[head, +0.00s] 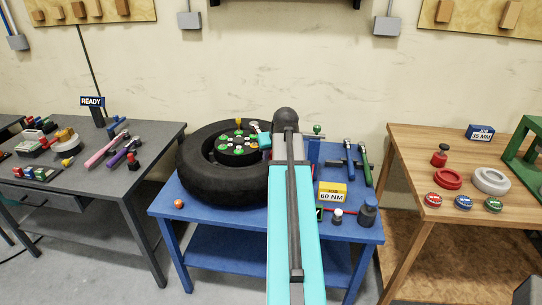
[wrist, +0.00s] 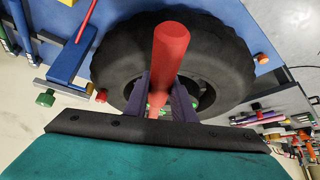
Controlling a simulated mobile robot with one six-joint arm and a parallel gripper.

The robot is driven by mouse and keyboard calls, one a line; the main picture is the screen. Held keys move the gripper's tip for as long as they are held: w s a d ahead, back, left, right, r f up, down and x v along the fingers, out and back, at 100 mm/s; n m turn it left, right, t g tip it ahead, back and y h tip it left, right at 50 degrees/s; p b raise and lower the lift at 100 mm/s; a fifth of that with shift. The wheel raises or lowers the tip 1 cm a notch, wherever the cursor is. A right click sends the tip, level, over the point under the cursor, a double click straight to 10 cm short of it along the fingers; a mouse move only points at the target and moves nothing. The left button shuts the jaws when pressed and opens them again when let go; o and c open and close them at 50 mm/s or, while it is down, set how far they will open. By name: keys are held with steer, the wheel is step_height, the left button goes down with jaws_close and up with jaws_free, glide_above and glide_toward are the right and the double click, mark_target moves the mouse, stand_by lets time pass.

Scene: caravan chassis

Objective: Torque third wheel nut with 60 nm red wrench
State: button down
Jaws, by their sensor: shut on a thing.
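The black wheel (head: 222,180) lies flat on the blue table, and its dark hub (head: 238,144) carries several coloured nuts, green, yellow and red. My gripper (wrist: 160,98) is shut on the thick red handle of the red wrench (wrist: 170,52) in the wrist view. The tyre (wrist: 118,52) is behind it there, with the hub opening beyond the fingers. The wrench's working end is hidden, so I cannot tell whether it touches a nut. In the head view my arm hides most of the gripper. A yellow "60 NM" job sign (head: 332,192) stands on the table.
An orange piece (head: 179,204) lies front left. A grey bench (head: 150,155) and a wooden table (head: 410,150) flank it.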

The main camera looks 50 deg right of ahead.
steer(key=s+d+f+n+y+b, duration=0.1)
steer(key=d+n, duration=0.3)
steer(key=d, duration=0.4)
steer(key=s+d+f+n+y+b, duration=0.2)
steer(key=d+f+n+y, duration=0.1)
steer(key=d, duration=0.5)
steer(key=shift+f+n+t+b, duration=0.3)
steer(key=shift+n+t+b, duration=0.1)
steer(key=shift+n, duration=0.1)
stand_by(1.5)
steer(key=shift+d+f+b, duration=0.15)
steer(key=shift+f+b, duration=0.25)
steer(key=shift+f, duration=0.35)
stand_by(0.8)
steer(key=shift+a, duration=0.5)
steer(key=shift+s+a+m, duration=0.1)
steer(key=shift+a+m, duration=0.5)
steer(key=shift+a, duration=0.3)
steer(key=shift+a+h, duration=0.3)
steer(key=shift+a, duration=0.05)
steer(key=shift+a+m, duration=0.3)
